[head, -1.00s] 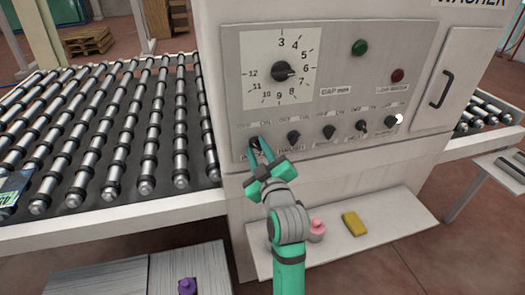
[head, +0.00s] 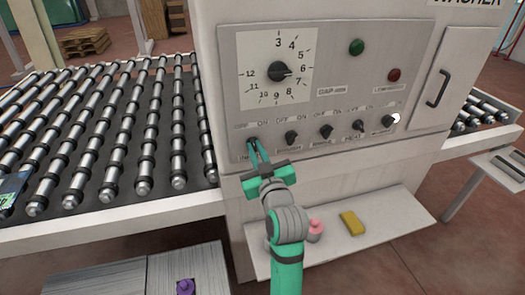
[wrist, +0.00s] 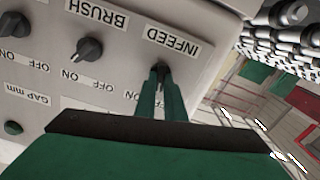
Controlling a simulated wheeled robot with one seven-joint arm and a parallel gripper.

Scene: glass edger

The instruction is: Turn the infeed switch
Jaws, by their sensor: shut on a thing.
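The infeed switch (wrist: 161,69) is a small dark knob below its INFEED label (wrist: 165,46) in the wrist view, where the picture is upside down. In the head view it is the leftmost knob (head: 252,144) of the lower row, with OFF and ON marks above it. My gripper (wrist: 162,84) is green, and its two fingers are closed on the knob, one at each side. The fingers hide much of the knob, so I cannot tell which mark it points to.
The brush knob (wrist: 89,48) and several other knobs sit along the row. A big gap dial (head: 280,71) is above. A roller conveyor (head: 110,130) lies left. A shelf with a yellow sponge (head: 352,223) and a pink-topped bottle (head: 315,230) is below.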

